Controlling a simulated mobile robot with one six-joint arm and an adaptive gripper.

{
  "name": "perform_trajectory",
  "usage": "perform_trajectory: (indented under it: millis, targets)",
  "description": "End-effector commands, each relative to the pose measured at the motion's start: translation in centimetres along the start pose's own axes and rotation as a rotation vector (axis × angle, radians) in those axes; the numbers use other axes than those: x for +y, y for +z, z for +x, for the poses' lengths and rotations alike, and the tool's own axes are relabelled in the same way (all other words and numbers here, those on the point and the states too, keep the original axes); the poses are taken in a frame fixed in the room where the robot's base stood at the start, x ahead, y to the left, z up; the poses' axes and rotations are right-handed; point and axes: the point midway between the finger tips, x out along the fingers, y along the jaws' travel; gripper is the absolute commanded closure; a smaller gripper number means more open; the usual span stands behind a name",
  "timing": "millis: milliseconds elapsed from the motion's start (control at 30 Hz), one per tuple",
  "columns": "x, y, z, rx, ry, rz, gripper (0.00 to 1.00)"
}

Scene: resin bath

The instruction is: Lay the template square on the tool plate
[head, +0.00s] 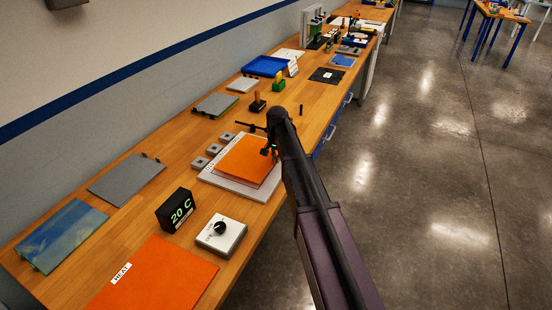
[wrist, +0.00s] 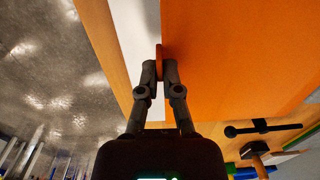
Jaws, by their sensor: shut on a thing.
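The template appears to be the flat orange sheet (head: 243,160), with a raised orange tab at its edge. It lies over the pale tool plate (head: 232,188), whose rim shows along the left and near sides; its edges look roughly parallel to the plate's. Whether the sheet rests fully on the plate or hovers slightly, I cannot tell. My gripper (head: 270,150) is at the sheet's right side. In the wrist view my gripper (wrist: 160,70) is shut on the orange tab, with the sheet (wrist: 240,60) to the right and the pale plate (wrist: 130,40) to the left.
Several small grey blocks (head: 213,149) stand behind the plate. A black display reading 20 C (head: 175,210) and a dial box (head: 221,233) stand nearer. An orange mat marked HEAT (head: 160,280) lies in front. Grey panels (head: 127,178) lie left. Open floor lies right.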

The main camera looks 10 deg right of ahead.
Motion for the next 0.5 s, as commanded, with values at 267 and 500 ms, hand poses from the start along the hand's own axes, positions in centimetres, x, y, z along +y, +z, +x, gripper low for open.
perform_trajectory:
  millis: [267,500]
  targets:
    - [0.0,0.0,0.8,0.000,0.000,0.000,1.00]
    - [0.0,0.0,1.4,0.000,0.000,0.000,1.00]
